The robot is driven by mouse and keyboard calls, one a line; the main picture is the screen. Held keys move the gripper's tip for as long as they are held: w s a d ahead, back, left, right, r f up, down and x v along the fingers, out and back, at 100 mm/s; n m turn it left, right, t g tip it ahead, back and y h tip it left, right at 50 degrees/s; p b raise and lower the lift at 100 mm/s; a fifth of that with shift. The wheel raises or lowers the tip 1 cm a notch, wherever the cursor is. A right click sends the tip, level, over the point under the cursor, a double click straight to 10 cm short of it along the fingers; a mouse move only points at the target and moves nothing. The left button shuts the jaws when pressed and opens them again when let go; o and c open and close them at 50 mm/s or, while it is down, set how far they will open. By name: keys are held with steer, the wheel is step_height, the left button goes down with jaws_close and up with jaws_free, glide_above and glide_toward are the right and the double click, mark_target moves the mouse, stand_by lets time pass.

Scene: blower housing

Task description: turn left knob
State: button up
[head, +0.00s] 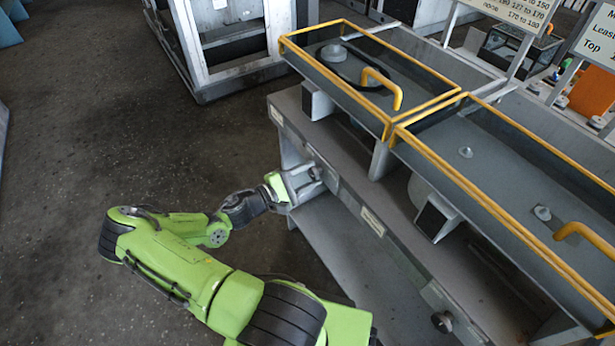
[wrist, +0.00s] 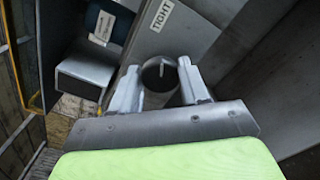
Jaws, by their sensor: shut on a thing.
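The left knob (wrist: 158,72) is a round dark knob with a light pointer line on its face. It sits on the grey front panel (wrist: 180,32) of the housing, near a "TIGHT" label (wrist: 162,14). My gripper (wrist: 160,85) has one finger on each side of the knob and is shut on it. In the head view my gripper (head: 312,180) reaches the front panel, and the knob is mostly hidden by the fingers. Another knob (head: 442,321), dark and round, is on the same panel at lower right.
Yellow-edged trays (head: 395,128) with yellow handles (head: 382,85) top the housing. Grey blocks (head: 437,216) stand below the trays, behind the panel. A white-framed cabinet (head: 235,45) stands at the back. The floor (head: 100,120) to the left is clear.

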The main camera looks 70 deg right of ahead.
steer(key=shift+f+m+b, duration=0.1)
steer(key=shift+m+b, duration=0.4)
steer(key=shift+m, duration=1.1)
steer(key=o, duration=1.1)
steer(key=shift+c, duration=0.2)
steer(key=p+v, duration=0.1)
steer(key=v, duration=1.4)
steer(key=shift+w+a, duration=0.25)
steer(key=shift+a, duration=0.05)
